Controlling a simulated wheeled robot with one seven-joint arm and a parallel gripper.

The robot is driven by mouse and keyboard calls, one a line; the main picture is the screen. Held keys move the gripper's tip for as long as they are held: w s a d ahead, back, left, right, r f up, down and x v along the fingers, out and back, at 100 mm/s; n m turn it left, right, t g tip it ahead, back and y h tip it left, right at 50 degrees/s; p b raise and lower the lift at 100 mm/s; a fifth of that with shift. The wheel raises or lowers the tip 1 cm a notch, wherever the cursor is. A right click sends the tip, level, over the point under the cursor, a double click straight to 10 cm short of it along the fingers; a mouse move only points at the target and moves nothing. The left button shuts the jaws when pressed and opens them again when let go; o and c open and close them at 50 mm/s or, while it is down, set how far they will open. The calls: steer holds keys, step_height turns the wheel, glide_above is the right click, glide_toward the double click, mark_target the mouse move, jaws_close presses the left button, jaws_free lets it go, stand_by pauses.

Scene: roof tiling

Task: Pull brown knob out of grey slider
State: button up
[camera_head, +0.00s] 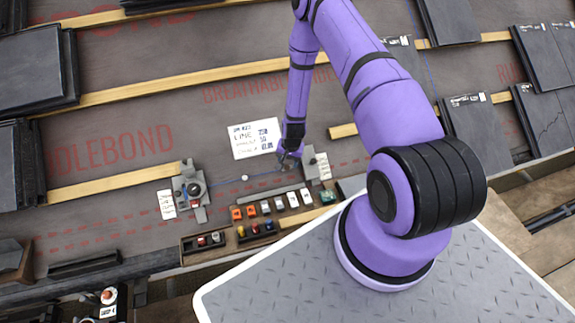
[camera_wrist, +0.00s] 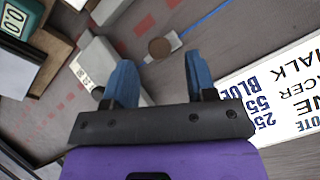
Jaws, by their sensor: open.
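A round brown knob (camera_wrist: 159,47) shows in the wrist view, beyond the fingertips and in line with the gap between them. A small pale strip lies under or beside it; I cannot tell whether this is the grey slider. My gripper (camera_wrist: 158,82) is open, its two blue fingers apart with nothing between them. A grey block (camera_wrist: 97,62) stands left of the fingers. In the head view my gripper (camera_head: 287,163) is low over the roof, beside a grey fixture (camera_head: 310,163). The knob cannot be made out clearly there.
A white note card (camera_head: 255,139) lies beside my gripper, also at right in the wrist view (camera_wrist: 285,95). A second grey fixture (camera_head: 190,190) stands left. Trays with small coloured parts (camera_head: 262,229) lie in front. Wooden battens (camera_head: 180,84) cross the roof.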

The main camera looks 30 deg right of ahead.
step_height(320, 180, up, 8)
steer(key=shift+s+d+f, duration=0.2)
steer(key=shift+s+d, duration=0.05)
steer(key=shift+d, duration=0.05)
step_height(320, 180, up, 10)
steer(key=s, duration=0.2)
steer(key=shift+a+r, duration=0.15)
steer(key=shift+a, duration=0.2)
stand_by(0.7)
steer(key=shift+s, duration=0.1)
stand_by(0.4)
